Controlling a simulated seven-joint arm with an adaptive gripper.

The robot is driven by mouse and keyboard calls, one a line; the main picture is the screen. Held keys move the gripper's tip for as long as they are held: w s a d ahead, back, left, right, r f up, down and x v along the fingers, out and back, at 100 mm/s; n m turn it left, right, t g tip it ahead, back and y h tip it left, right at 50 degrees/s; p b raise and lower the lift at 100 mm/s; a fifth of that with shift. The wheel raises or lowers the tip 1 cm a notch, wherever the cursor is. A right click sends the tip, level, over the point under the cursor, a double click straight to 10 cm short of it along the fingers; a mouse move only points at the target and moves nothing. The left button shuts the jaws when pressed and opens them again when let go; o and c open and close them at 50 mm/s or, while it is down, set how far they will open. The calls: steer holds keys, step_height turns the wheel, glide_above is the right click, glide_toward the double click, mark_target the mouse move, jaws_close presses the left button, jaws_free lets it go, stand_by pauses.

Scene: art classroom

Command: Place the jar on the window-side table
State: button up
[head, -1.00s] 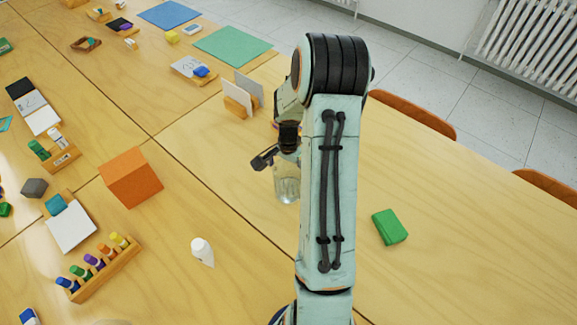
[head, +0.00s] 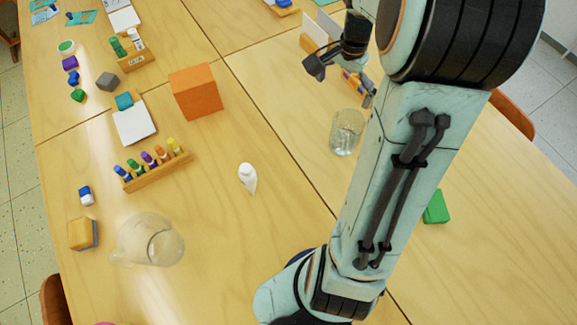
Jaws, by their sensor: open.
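A clear glass jar (head: 346,133) stands upright on the right-hand table (head: 470,240), just left of my forearm. My gripper (head: 341,80) shows above and behind the jar in the picture, with its dark fingers spread apart. It is open and empty, and a gap shows between it and the jar.
A clear glass pitcher (head: 160,242), a white bottle (head: 248,178), a rack of coloured bottles (head: 158,172) and an orange box (head: 196,91) stand on the left table. A green block (head: 436,207) lies right of my arm. Bare wood surrounds the jar's front.

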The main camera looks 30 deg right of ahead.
steer(key=s+a+r+n, duration=0.2)
steer(key=a+n, duration=0.1)
steer(key=a, duration=0.3)
steer(key=s+a+r+n, duration=0.1)
steer(key=a+r+n, duration=0.15)
steer(key=a, duration=0.35)
steer(key=s+a+n, duration=0.9)
steer(key=s+a, duration=0.2)
steer(key=shift+f+n+y, duration=0.35)
steer(key=shift+f+y, duration=0.05)
steer(key=shift+f, duration=0.05)
